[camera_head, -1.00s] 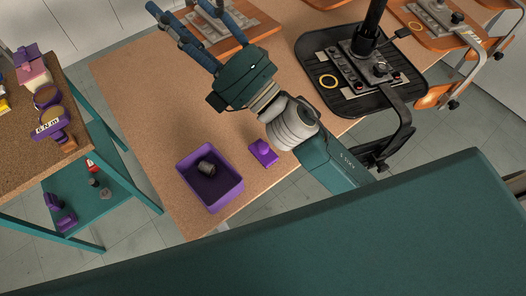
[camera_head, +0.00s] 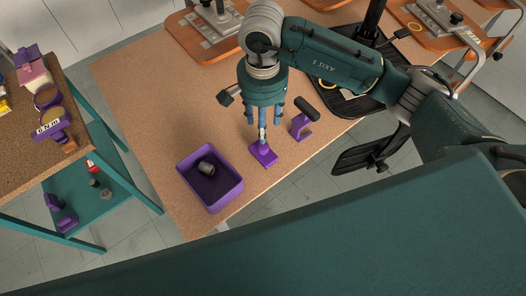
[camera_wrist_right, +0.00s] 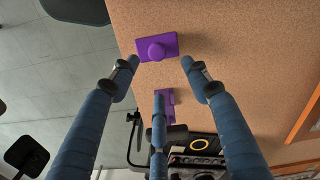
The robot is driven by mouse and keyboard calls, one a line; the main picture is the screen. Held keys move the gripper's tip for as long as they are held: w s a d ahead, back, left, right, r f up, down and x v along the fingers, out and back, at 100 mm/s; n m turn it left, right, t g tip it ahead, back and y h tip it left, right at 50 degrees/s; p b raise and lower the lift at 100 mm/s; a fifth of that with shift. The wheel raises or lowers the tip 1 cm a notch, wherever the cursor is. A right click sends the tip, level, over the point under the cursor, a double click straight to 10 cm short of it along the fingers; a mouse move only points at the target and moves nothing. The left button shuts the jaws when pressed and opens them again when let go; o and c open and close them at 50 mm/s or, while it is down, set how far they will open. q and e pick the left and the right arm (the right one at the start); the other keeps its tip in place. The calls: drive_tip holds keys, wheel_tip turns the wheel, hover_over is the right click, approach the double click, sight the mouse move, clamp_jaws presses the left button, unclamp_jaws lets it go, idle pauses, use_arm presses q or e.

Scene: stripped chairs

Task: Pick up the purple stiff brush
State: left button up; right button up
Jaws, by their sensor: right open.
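A purple block with a round knob on top, which looks like the stiff brush (camera_head: 264,157), lies on the tan table (camera_head: 180,110) to the right of a purple bin. In the right wrist view the purple brush (camera_wrist_right: 157,48) sits just beyond the fingertips, its knob facing the camera. My right gripper (camera_head: 262,124) points down above the brush, with blue fingers spread. In the right wrist view the right gripper (camera_wrist_right: 159,68) is open and empty, with the knob lying between the lines of two fingers. My left gripper is not in view.
A purple tool with a black roller (camera_head: 304,116) stands close to the right of the brush. The purple bin (camera_head: 220,198) holds a dark cylinder (camera_head: 207,168). A black tray (camera_head: 345,100) is at upper right. A teal cart (camera_head: 100,208) stands left.

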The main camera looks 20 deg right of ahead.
sight(262, 147)
wheel_tip(262, 147, down, 4)
drive_tip(key=shift+s+a+r+p, duration=0.1)
drive_tip(key=shift+r+p, duration=0.05)
drive_tip(key=shift+p, duration=0.2)
drive_tip(key=shift+s+f+p, duration=0.15)
drive_tip(key=shift+f+p, duration=0.25)
drive_tip(key=shift+f, duration=0.15)
drive_tip(key=f, duration=0.1)
drive_tip(key=f+p, duration=0.1)
drive_tip(key=f, duration=0.1)
drive_tip(key=shift+s+a+f+p, duration=0.2)
drive_tip(key=shift+s+f+p, duration=0.1)
drive_tip(key=shift+p, duration=0.1)
drive_tip(key=shift+w+f, duration=0.15)
drive_tip(key=shift+f, duration=0.35)
drive_tip(key=shift+c, duration=0.2)
clamp_jaws()
